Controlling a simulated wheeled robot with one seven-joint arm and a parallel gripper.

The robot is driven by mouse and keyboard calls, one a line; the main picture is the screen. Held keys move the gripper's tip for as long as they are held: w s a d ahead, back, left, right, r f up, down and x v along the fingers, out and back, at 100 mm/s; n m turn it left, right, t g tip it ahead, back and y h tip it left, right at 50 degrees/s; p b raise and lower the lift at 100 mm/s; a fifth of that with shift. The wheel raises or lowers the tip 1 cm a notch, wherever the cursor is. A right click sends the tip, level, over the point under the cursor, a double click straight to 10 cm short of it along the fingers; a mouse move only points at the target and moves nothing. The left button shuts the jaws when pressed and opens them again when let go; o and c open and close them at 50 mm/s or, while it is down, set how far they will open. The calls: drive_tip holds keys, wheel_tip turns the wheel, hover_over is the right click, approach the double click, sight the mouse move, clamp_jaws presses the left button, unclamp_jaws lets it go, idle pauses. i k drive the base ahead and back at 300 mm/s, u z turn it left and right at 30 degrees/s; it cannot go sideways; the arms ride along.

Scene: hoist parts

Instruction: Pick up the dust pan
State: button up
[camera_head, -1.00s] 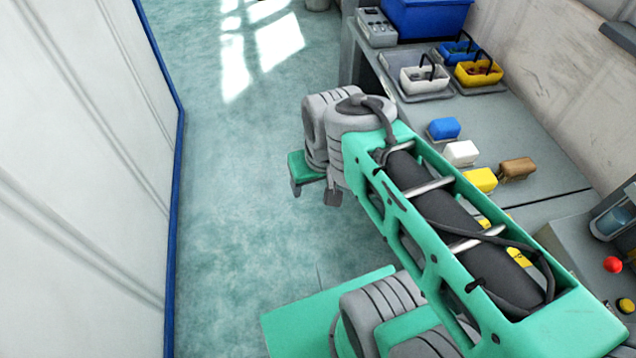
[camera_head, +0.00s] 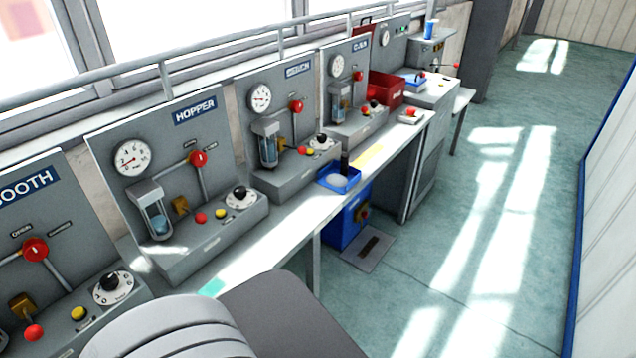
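I cannot pick out the dust pan with certainty. A small blue tray (camera_head: 338,181) with a dark upright piece and something pale in it sits at the front edge of the bench, right of the middle console. It may be the dust pan. A flat grey plate (camera_head: 366,252) with a dark strip lies on the floor in front of a blue box; I cannot tell what it is. My gripper is out of view; only grey and dark parts of my arm show at the bottom.
A long grey bench (camera_head: 262,246) runs along the left under windows, with several consoles, one being the HOPPER panel (camera_head: 170,150). A blue box (camera_head: 346,217) stands below the bench. A red box (camera_head: 385,89) is farther back. The green floor (camera_head: 480,220) on the right is open.

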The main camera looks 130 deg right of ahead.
sight(339, 176)
drive_tip(key=u, duration=5.8)
drive_tip(key=i, duration=1.2)
drive_tip(key=u, duration=3.05)
drive_tip(key=i, duration=0.35)
